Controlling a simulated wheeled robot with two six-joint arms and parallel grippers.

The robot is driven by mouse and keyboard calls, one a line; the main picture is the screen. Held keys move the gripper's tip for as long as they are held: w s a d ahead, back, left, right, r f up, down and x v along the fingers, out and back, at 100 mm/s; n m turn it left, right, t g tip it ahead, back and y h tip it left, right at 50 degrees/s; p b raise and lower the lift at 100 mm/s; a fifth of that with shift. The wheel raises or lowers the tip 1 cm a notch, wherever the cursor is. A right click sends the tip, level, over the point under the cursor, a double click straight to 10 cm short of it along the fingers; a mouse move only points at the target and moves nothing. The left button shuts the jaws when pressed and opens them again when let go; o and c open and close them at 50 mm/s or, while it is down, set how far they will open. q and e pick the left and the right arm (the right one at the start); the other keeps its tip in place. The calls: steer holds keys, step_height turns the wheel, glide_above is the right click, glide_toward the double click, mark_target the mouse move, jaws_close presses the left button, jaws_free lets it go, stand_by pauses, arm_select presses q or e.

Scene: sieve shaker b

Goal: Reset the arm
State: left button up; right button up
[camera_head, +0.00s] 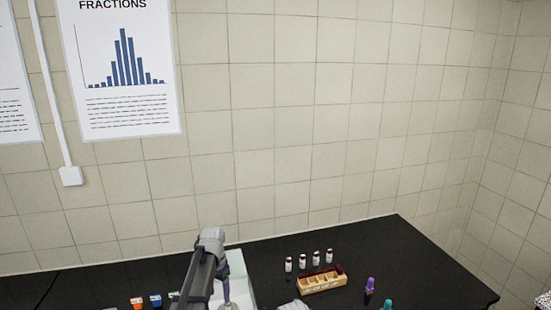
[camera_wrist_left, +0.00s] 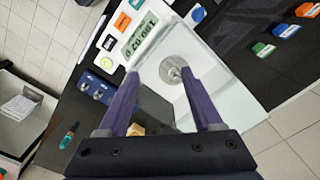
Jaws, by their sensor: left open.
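My left gripper (camera_wrist_left: 161,76) is open, its two purple fingers spread apart over a white balance. Nothing shows held between them. The balance (camera_wrist_left: 146,105) has a lit display (camera_wrist_left: 140,38) and a round metal pan (camera_wrist_left: 174,68), which shows between the fingertips. Whether a finger touches it I cannot tell. In the head view my left arm reaches over the bench, and a purple finger of the gripper (camera_head: 226,290) shows beside the white balance (camera_head: 240,283), partly hidden by the arm. My right gripper does not show.
A wooden rack (camera_head: 322,282) stands right of the balance, with several small dark-capped bottles behind it. Purple-topped (camera_head: 370,285) and teal-topped (camera_head: 387,304) items stand further right. Orange (camera_head: 137,302) and blue (camera_head: 155,300) boxes lie left. The black bench's far right is clear.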

arm_select(q)
steer(key=s+d+f+b, duration=0.4)
steer(key=s+f+b, duration=0.2)
steer(key=s, duration=0.3)
steer(key=s+d+f+n+b, duration=0.1)
steer(key=s+d+f+b, duration=0.3)
steer(key=s+f+b, duration=0.3)
steer(key=s+d+f+y+b, duration=0.1)
steer(key=s+d+f+b, duration=0.3)
steer(key=s, duration=0.7)
step_height(320, 180, down, 3)
steer(key=shift+s+d+r+n+b, duration=0.15)
steer(key=shift+s+d+n+b, duration=0.2)
steer(key=shift+b, duration=0.8)
